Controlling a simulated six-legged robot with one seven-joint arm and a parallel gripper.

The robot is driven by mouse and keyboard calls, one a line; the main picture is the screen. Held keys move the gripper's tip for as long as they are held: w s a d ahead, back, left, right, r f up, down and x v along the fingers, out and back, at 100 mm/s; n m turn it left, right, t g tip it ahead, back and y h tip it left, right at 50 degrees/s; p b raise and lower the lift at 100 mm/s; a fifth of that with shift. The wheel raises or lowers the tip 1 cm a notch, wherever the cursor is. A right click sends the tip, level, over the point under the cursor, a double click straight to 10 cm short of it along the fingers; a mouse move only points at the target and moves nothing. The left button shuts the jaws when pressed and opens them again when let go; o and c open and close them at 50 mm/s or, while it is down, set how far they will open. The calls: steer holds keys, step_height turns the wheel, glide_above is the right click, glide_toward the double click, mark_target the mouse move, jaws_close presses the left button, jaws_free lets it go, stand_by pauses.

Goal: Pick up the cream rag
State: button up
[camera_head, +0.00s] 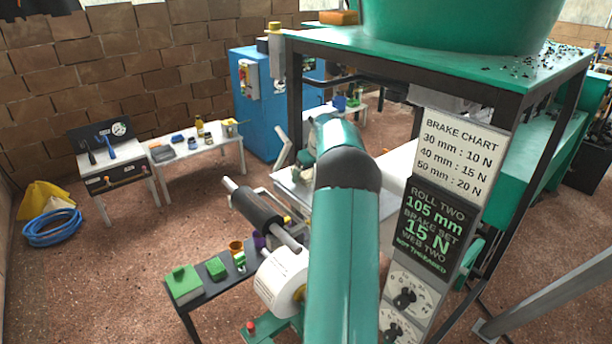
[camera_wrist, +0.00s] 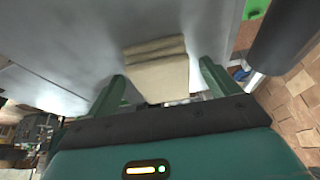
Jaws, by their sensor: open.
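The cream rag (camera_wrist: 158,72) lies folded on a pale grey surface (camera_wrist: 90,40) in the wrist view. It shows a few stacked layers at one edge and a flat panel towards me. My gripper (camera_wrist: 161,71) is open, with its two green fingers apart. The left finger is beside the rag's left side and the right finger is beyond its right side. Nothing is held between them. Whether a finger touches the rag I cannot tell. In the head view my arm blocks the middle, and I cannot make out the rag or my gripper there.
A dark roller (camera_wrist: 285,35) is close on the right in the wrist view. In the head view, a paper roll (camera_head: 280,282) and a dark roller (camera_head: 256,208) stand left of my arm. A control panel with a brake chart (camera_head: 459,156) stands to the right.

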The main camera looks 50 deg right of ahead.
mark_target(310, 174)
steer(key=shift+r, duration=0.1)
steer(key=c, duration=1.1)
steer(key=shift+o, duration=0.2)
steer(key=shift+r, duration=0.1)
steer(key=shift+r, duration=1.45)
steer(key=shift+s+r, duration=0.2)
steer(key=shift+r, duration=0.05)
steer(key=s+a, duration=0.1)
steer(key=s, duration=0.4)
steer(key=s+a, duration=0.2)
steer(key=s, duration=0.4)
steer(key=s+a, duration=0.2)
steer(key=s, duration=0.4)
steer(key=shift+a, duration=0.15)
steer(key=shift+w+f, duration=0.1)
steer(key=shift+o, duration=1.3)
steer(key=shift+c, duration=0.9)
